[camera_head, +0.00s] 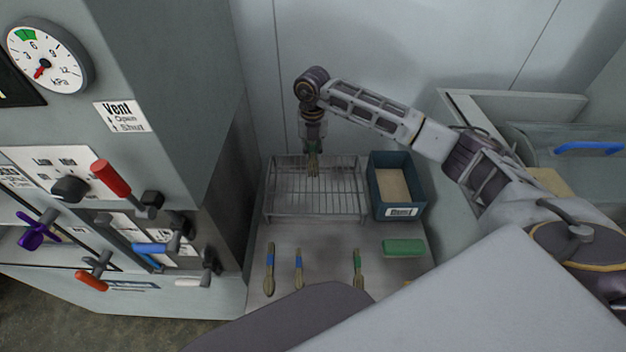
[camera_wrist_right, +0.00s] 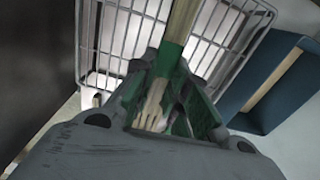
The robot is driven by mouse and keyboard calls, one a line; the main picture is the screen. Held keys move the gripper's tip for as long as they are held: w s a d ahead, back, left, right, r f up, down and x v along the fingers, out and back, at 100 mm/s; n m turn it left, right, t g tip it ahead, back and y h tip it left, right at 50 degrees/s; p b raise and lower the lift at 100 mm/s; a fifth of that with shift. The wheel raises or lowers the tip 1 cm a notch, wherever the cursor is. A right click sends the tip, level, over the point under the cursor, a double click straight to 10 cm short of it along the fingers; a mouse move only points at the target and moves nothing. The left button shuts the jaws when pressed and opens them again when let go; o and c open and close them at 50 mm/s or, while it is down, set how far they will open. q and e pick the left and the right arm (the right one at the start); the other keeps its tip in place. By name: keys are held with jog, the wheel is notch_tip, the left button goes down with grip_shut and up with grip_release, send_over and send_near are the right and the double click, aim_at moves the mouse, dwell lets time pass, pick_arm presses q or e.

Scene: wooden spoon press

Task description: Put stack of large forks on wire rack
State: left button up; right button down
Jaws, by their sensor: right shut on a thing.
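The wire rack (camera_head: 315,215) stands on the grey work surface, left of the dark blue bin. My right gripper (camera_head: 313,145) comes down from above over the rear part of the rack. It is shut on a pale wooden stack of forks (camera_head: 313,167) with a green band. In the right wrist view the fork stack (camera_wrist_right: 182,22) sits between the fingers (camera_wrist_right: 168,85), with tine-like ends showing near the palm and the rack's wires (camera_wrist_right: 112,40) behind it. I cannot tell whether the stack touches the rack. My left gripper is not in view.
The labelled dark blue bin (camera_head: 411,205) stands right of the rack. In front lie two blue-banded wooden stacks (camera_head: 269,270) (camera_head: 298,268), a green-banded one (camera_head: 358,268) and a green block (camera_head: 403,247). A grey machine with levers (camera_head: 110,175) stands at left. The rack looks otherwise empty.

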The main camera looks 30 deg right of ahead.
jog(key=shift+s+d, duration=0.15)
jog(key=shift+d, duration=0.15)
jog(key=shift+s+d, duration=0.1)
jog(key=shift+s, duration=0.15)
jog(key=shift+m, duration=0.3)
jog(key=shift+f, duration=0.1)
jog(key=shift+f+b, duration=1.5)
jog(key=shift+f, duration=0.95)
jog(key=shift+f, duration=0.15)
